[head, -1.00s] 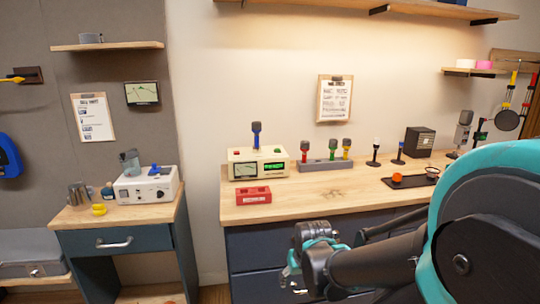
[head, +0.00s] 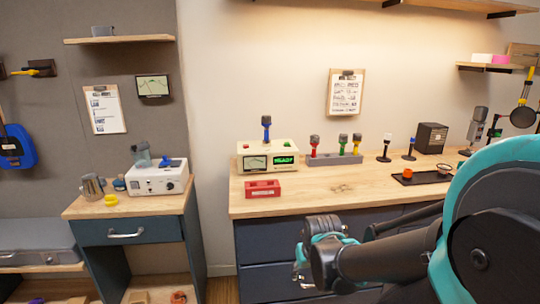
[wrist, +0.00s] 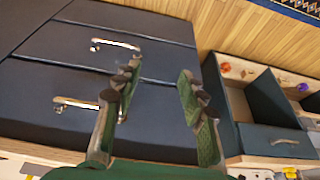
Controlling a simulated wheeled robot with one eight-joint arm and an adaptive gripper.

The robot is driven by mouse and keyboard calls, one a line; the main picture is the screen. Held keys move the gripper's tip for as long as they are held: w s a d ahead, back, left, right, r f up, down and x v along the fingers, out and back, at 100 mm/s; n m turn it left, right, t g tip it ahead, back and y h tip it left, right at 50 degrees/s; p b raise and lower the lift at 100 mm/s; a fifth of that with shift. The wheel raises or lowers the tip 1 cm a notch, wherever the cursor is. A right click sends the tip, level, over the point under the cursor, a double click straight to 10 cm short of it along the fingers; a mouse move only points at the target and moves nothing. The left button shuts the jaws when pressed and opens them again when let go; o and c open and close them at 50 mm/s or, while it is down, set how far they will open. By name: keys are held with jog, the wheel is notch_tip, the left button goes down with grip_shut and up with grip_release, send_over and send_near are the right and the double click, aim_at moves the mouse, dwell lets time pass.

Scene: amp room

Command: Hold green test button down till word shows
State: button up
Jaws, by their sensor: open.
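The cream tester box (head: 268,158) stands on the left part of the long wooden bench. My gripper (head: 303,266) is low in front of the bench drawers, apart from the tester. In the wrist view my gripper (wrist: 160,82) is open and empty, facing drawer fronts and floor.
A red box (head: 263,189) sits in front of the tester. A grey rack (head: 335,159) with several coloured-handled parts stands to its right. A white machine (head: 157,180) stands on a separate cabinet.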

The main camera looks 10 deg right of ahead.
grip_shut()
dwell(1.3)
